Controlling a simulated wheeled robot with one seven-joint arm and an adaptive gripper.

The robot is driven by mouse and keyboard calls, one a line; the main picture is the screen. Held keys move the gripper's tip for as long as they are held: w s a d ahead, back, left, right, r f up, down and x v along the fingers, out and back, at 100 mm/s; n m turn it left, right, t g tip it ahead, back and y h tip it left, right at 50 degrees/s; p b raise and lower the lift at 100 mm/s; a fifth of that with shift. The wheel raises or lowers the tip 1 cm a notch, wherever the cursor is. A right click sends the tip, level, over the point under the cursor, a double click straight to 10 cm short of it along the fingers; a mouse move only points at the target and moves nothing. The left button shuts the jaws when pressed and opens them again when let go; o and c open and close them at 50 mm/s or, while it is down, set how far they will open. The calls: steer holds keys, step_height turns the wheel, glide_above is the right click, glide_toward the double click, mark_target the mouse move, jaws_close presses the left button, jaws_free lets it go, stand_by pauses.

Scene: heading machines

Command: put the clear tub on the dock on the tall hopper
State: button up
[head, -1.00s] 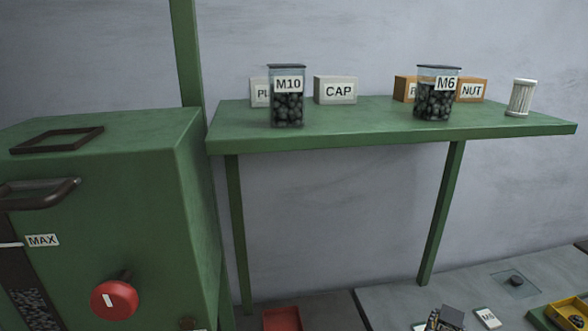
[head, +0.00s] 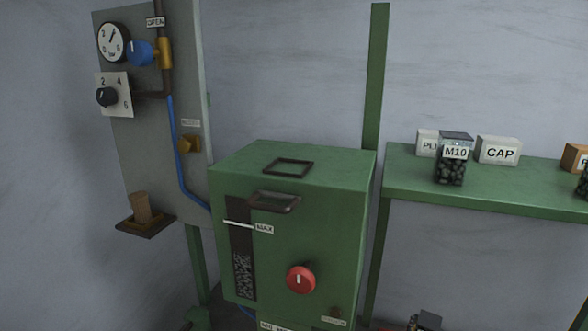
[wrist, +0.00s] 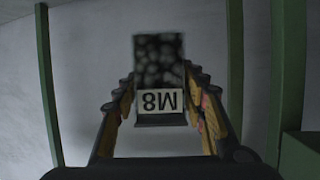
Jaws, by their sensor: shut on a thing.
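My gripper (wrist: 162,92) is shut on a clear tub (wrist: 158,58) in the wrist view. The tub holds dark pieces and carries an M8 label that reads upside down there. The fingers press on its two sides. In the head view I cannot make out the held tub. The green hopper (head: 340,215) stands at the middle, with a MAX label, a dark handle and a red knob on its front. The dock, a dark rectangular frame (head: 284,175), lies on the hopper's top and is empty.
A green shelf (head: 420,194) at right bears an M10 tub (head: 450,172) and a CAP box (head: 498,150). A green post (head: 374,80) rises behind the hopper. A grey panel (head: 150,100) with gauges, valves and pipes stands at left, with a small ledge (head: 146,229).

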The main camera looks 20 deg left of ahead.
step_height(320, 180, up, 9)
steer(key=p, duration=0.6)
steer(key=shift+d+f+p, duration=0.15)
steer(key=shift+p, duration=0.2)
steer(key=shift+s+d+f, duration=0.1)
steer(key=shift+d, duration=0.05)
